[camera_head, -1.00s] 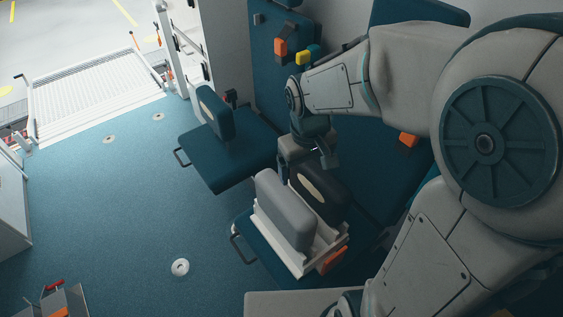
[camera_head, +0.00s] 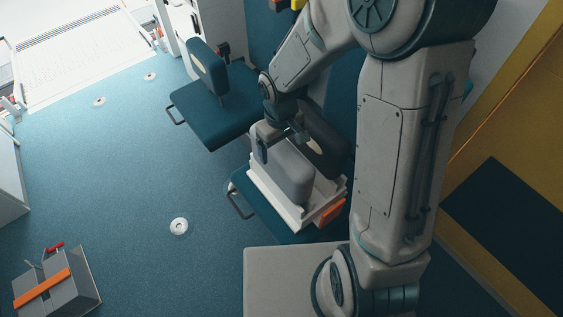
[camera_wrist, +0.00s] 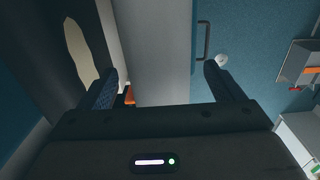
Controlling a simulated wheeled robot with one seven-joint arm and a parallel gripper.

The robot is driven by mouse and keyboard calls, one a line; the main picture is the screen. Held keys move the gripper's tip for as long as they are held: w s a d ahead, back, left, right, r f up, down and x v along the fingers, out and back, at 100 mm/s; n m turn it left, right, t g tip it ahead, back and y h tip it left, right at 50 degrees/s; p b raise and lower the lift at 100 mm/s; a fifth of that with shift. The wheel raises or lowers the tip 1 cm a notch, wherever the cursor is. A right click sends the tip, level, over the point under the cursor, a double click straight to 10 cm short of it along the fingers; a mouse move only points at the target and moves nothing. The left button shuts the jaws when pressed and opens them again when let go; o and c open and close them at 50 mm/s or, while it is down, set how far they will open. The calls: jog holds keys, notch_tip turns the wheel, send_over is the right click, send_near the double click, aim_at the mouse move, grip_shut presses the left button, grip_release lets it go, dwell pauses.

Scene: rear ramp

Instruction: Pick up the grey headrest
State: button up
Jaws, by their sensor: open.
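The grey headrest (camera_head: 290,178) stands upright in a white tray (camera_head: 283,208) on a teal seat. My gripper (camera_head: 283,143) is open at the headrest's upper far end, one finger on each side of it. In the wrist view the grey headrest (camera_wrist: 152,45) runs between my two open fingers (camera_wrist: 160,82), nearer the left one. I cannot tell whether either finger touches it. A dark headrest with a cream patch (camera_head: 317,146) stands beside it in the tray, partly hidden by my arm; it also shows in the wrist view (camera_wrist: 82,52).
A teal seat with a backrest (camera_head: 208,120) stands just beyond the tray. An orange part (camera_head: 332,212) sits at the tray's near right corner. A grey case with an orange strap (camera_head: 55,283) lies on the floor at lower left. The blue floor between is mostly clear.

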notch_tip(320, 180, down, 5)
jog(key=shift+b, duration=0.35)
jog(key=c, duration=1.5)
jog(key=shift+r, duration=0.1)
jog(key=shift+r, duration=0.1)
notch_tip(320, 180, up, 18)
jog(key=p, duration=0.3)
notch_tip(320, 180, up, 9)
jog(key=p, duration=0.7)
dwell(0.4)
